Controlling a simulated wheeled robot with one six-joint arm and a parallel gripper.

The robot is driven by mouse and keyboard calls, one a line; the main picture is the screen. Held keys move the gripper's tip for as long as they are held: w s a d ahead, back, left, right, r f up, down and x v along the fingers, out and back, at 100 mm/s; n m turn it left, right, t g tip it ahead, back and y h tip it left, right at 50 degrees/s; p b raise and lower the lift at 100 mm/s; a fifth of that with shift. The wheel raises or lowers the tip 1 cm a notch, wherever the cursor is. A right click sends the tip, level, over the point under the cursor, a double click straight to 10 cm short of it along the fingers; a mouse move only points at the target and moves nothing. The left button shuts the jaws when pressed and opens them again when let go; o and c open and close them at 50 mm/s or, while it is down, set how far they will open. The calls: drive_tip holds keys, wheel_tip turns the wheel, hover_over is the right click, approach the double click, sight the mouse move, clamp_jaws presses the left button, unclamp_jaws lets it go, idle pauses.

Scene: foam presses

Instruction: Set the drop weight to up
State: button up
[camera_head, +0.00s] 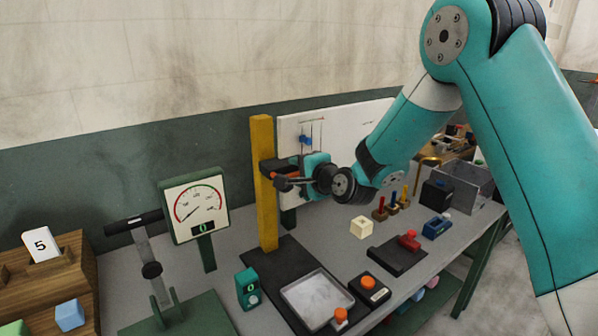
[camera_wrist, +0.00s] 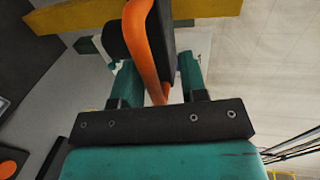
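The drop weight appears to be the dark block (camera_head: 280,166) with an orange strip on the yellow column (camera_head: 265,205), well above the black base. In the wrist view its orange handle (camera_wrist: 146,45) and black body (camera_wrist: 163,35) show close up, against the yellow column (camera_wrist: 75,14). My gripper (camera_head: 300,172) is beside the weight, right of the column. In the wrist view my gripper (camera_wrist: 158,82) has its two teal fingers apart, on either side of the handle. A gap shows right of the handle's near end. The weight's far side is hidden.
A metal tray (camera_head: 296,287) lies on the column's black base. A dial gauge (camera_head: 195,205) and a teal timer (camera_head: 248,287) stand to the left. An orange-button box (camera_head: 369,288), a cream cube (camera_head: 361,227) and a red clamp (camera_head: 409,241) are to the right. A white board (camera_head: 345,130) stands behind.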

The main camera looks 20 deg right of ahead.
drive_tip(key=shift+s, duration=0.1)
drive_tip(key=shift+s+d+f, duration=0.1)
drive_tip(key=shift+s, duration=0.15)
drive_tip(key=b+v, duration=0.8)
drive_tip(key=v, duration=0.8)
drive_tip(key=shift+s, duration=0.35)
drive_tip(key=shift+d, duration=0.1)
drive_tip(key=s+a+f+n+g+y, duration=0.35)
drive_tip(key=s+a+n+g, duration=0.55)
drive_tip(key=s+a+n, duration=0.3)
drive_tip(key=s+d+f+n+g+h, duration=0.1)
drive_tip(key=s+n+g+h, duration=0.1)
drive_tip(key=s+n+g, duration=0.1)
drive_tip(key=s+d+f+n+g+h, duration=0.1)
drive_tip(key=s+n+g+h, duration=0.1)
drive_tip(key=s+n, duration=0.4)
drive_tip(key=s, duration=0.2)
drive_tip(key=shift+s+f+n+g, duration=0.25)
drive_tip(key=shift+f+n+g, duration=0.05)
drive_tip(key=shift+f+g, duration=0.1)
